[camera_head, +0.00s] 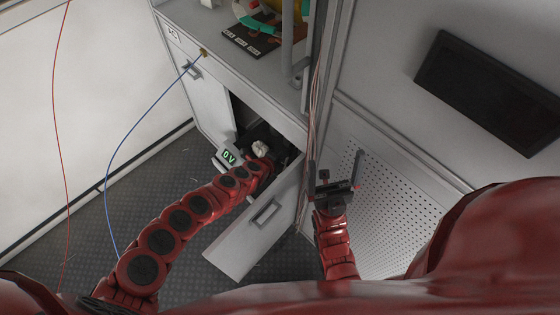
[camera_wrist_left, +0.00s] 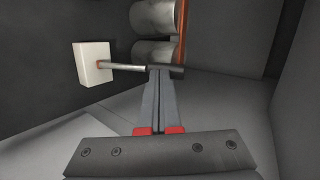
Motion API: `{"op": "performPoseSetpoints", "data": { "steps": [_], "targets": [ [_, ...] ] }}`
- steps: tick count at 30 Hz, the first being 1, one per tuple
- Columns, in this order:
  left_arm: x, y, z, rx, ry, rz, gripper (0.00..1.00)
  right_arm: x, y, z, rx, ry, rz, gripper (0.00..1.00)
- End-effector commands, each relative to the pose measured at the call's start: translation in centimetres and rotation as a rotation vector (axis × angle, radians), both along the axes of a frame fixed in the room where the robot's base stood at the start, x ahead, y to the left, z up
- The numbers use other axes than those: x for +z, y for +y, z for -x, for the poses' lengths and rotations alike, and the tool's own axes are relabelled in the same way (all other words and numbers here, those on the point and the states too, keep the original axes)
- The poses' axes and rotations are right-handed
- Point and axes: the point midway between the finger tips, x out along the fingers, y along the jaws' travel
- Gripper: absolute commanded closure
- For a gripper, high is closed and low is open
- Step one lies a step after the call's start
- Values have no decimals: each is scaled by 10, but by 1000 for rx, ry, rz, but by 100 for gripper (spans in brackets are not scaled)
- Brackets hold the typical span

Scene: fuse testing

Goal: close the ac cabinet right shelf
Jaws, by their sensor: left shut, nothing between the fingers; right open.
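In the left wrist view the left gripper (camera_wrist_left: 160,73) is shut and empty. Its tips are at a thin metal rod with a white block (camera_wrist_left: 93,63) on its end; I cannot tell if they touch. My right gripper (camera_head: 335,180) is open and empty, right of the door.
Metal cylinders (camera_wrist_left: 154,18) lie beyond the left fingertips. A small 0 V display (camera_head: 229,157) shows by the opening. The cabinet's left door (camera_head: 203,98) has its own handle. A perforated panel (camera_head: 385,205) stands at right. Red and blue (camera_head: 107,180) cables hang at left.

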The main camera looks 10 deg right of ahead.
Motion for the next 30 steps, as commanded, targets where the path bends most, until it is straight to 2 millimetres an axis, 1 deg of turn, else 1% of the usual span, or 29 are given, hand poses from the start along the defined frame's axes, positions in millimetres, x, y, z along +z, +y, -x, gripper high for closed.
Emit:
{"op": "performPoseSetpoints", "data": {
  "steps": [1,7,12,15,18,21,30],
  "targets": [
    [-6,-7,-4,-11,-8,-5,100,-13,0,0,0,0,0,0],
    [-2,-28,-18,-14,-13,6,100,-39,0,0,0,0,0,0],
    [0,-41,-28,-11,-15,7,100,-60,0,0,0,0,0,0],
    [2,-49,-32,-10,-17,9,100,-70,0,0,0,0,0,0],
    [5,-56,-33,-9,-14,13,100,-76,0,0,0,0,0,0],
    [7,-59,-34,-7,-13,13,100,-78,0,0,0,0,0,0],
    [9,-60,-34,-6,-11,15,100,-77,0,0,0,0,0,0]
  ]
}}
